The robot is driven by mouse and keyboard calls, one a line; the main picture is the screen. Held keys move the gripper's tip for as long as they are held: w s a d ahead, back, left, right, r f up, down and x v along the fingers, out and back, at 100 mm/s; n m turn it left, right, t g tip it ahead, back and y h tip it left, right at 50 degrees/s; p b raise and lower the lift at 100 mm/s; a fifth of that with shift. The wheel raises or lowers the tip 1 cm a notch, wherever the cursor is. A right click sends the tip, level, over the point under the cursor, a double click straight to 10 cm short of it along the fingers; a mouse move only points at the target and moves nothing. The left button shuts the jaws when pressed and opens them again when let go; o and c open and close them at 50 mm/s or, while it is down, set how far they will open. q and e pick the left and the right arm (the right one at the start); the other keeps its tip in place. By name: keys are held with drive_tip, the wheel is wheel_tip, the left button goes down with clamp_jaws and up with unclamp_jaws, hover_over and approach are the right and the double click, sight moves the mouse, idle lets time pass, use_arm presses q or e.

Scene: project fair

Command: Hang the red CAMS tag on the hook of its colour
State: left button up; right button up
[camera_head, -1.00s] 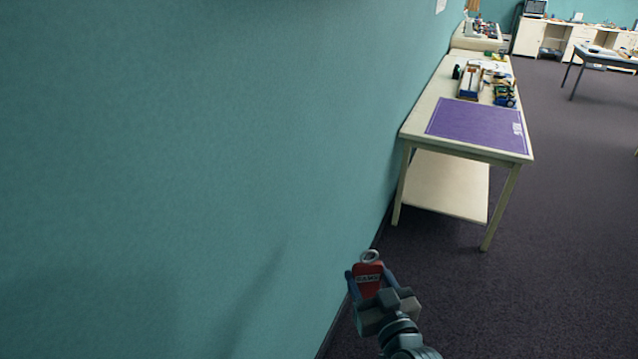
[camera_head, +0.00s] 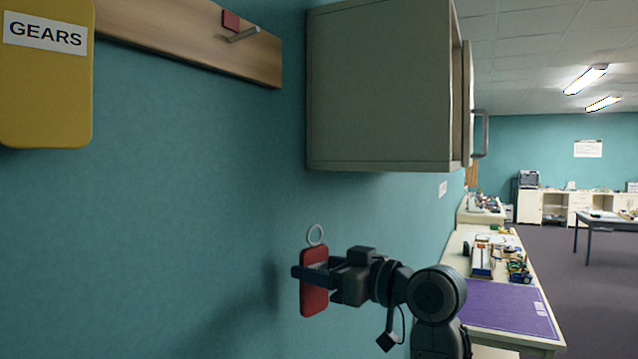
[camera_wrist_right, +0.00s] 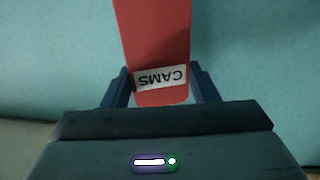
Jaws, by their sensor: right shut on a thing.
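The red CAMS tag (camera_head: 314,291) hangs upright in my right gripper (camera_head: 306,273), with a metal ring (camera_head: 315,235) at its top. The fingers are shut on the tag's sides. In the right wrist view the red tag (camera_wrist_right: 158,45) shows its white CAMS label upside down between the fingers (camera_wrist_right: 162,88). A metal hook (camera_head: 243,35) with a red square (camera_head: 231,20) beside it sticks out of a wooden rail (camera_head: 180,32) on the wall, above and left of the tag. My left gripper is out of view.
A yellow GEARS tag (camera_head: 45,90) hangs at the upper left. A grey wall cabinet (camera_head: 380,90) juts out right of the rail, above my right gripper. A table with a purple mat (camera_head: 500,305) stands at lower right. The wall below the rail is clear.

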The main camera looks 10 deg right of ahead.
drive_tip(key=s+a+r+n+g+y+p, duration=0.1)
drive_tip(key=s+r, duration=0.4)
drive_tip(key=r, duration=0.5)
drive_tip(key=s+a+r+n+g+y+p, duration=0.1)
drive_tip(key=s+r+g, duration=0.1)
drive_tip(key=s+r, duration=0.55)
drive_tip(key=s+a+r+n+g+y+p, duration=0.1)
drive_tip(key=s+r, duration=0.3)
drive_tip(key=r, duration=0.8)
drive_tip(key=shift+w+a+f+p, duration=0.2)
drive_tip(key=shift+w+a, duration=0.75)
drive_tip(key=shift+a, duration=0.15)
drive_tip(key=shift+w+a+f+p, duration=0.15)
drive_tip(key=shift+w+a+f, duration=0.05)
drive_tip(key=shift+w+a, duration=0.8)
drive_tip(key=shift+w+a+f+p, duration=0.2)
drive_tip(key=shift+w+a, duration=0.65)
drive_tip(key=shift+a, duration=0.3)
drive_tip(key=shift+w+a+f+b, duration=0.35)
drive_tip(key=shift+a+f+b, duration=0.15)
drive_tip(key=shift+b, duration=0.25)
drive_tip(key=o, duration=1.1)
drive_tip(key=shift+o, duration=0.2)
drive_tip(key=shift+d, duration=0.1)
